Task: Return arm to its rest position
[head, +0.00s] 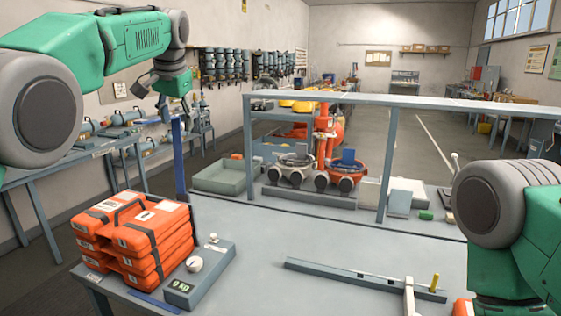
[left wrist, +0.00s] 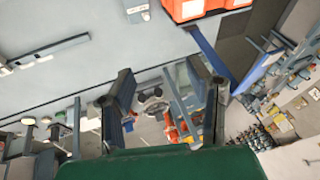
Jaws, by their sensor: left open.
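My left arm (head: 55,80) comes in from the upper left of the head view, raised above the table's left side. My left gripper (head: 160,100) hangs beyond the table's left edge, near a blue upright post. In the left wrist view its two dark fingers (left wrist: 165,90) are spread apart with nothing held between them. My right arm (head: 505,225) shows at the lower right of the head view; its gripper is outside the picture.
A stack of orange cases (head: 135,240) stands on the grey table (head: 310,240) beside a scale (head: 200,270) with a small display. A grey rail (head: 360,278) lies at front right. A grey frame (head: 390,150) crosses the table's back, with breathing sets (head: 315,165) behind.

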